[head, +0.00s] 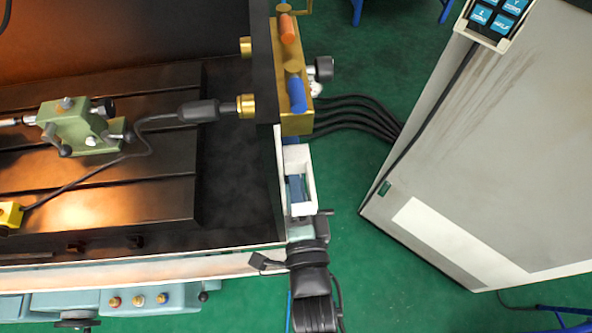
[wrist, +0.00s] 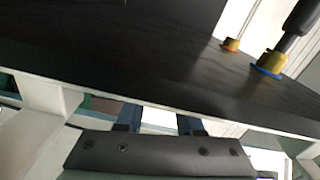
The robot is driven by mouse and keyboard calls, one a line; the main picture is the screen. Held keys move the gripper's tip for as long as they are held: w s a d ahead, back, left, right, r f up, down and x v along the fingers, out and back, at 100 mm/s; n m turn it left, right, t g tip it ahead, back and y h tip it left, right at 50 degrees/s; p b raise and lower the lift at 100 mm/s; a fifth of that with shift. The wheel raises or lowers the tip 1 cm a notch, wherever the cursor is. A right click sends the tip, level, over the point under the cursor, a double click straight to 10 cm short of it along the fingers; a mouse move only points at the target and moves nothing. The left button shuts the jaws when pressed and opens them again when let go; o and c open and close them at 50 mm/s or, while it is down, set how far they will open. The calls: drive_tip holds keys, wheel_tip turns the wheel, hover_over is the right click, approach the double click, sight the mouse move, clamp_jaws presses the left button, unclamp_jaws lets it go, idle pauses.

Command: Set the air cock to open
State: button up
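A brass valve block (head: 290,122) is fixed outside the machine's dark side wall in the head view. It carries two lever cocks, one with an orange handle (head: 287,27) at the far end and one with a blue handle (head: 297,95) at the near end. Both handles lie roughly lengthwise along the block. No readable label shows which one is the air cock. My gripper (head: 297,188) is nearer than the block, beside the wall, apart from both handles. In the wrist view my gripper (wrist: 160,120) has two dark blue fingers apart with nothing between them; the tips are partly hidden.
A dark panel with a pale edge (wrist: 150,103) crosses close in front of my fingers. Brass fittings with blue (wrist: 268,68) and orange (wrist: 231,45) rings stand beyond it. A gauge (head: 323,69) and black hoses (head: 355,115) flank the block's right. A grey cabinet (head: 480,150) stands farther right.

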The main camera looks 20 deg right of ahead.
drive_tip(key=shift+c, duration=0.3)
clamp_jaws()
drive_tip(key=shift+n+y+p, duration=0.3)
drive_tip(key=shift+n+y, duration=0.2)
drive_tip(key=shift+y, duration=0.1)
drive_tip(key=shift+d+y, duration=0.15)
drive_tip(key=shift+y, duration=0.15)
drive_tip(key=w+d+n+g+y+b, duration=0.1)
drive_tip(key=d+n+g+y+b, duration=0.2)
drive_tip(key=n+g+y, duration=0.3)
drive_tip(key=w+d+n+g+y+b, duration=0.2)
drive_tip(key=n+g+y+b, duration=0.3)
drive_tip(key=n+y, duration=0.5)
drive_tip(key=shift+w+d+f+n+g+y, duration=0.2)
drive_tip(key=shift+d+n+g+y, duration=0.35)
drive_tip(key=shift+y, duration=1.65)
drive_tip(key=shift+r+g, duration=0.2)
drive_tip(key=shift+g, duration=0.15)
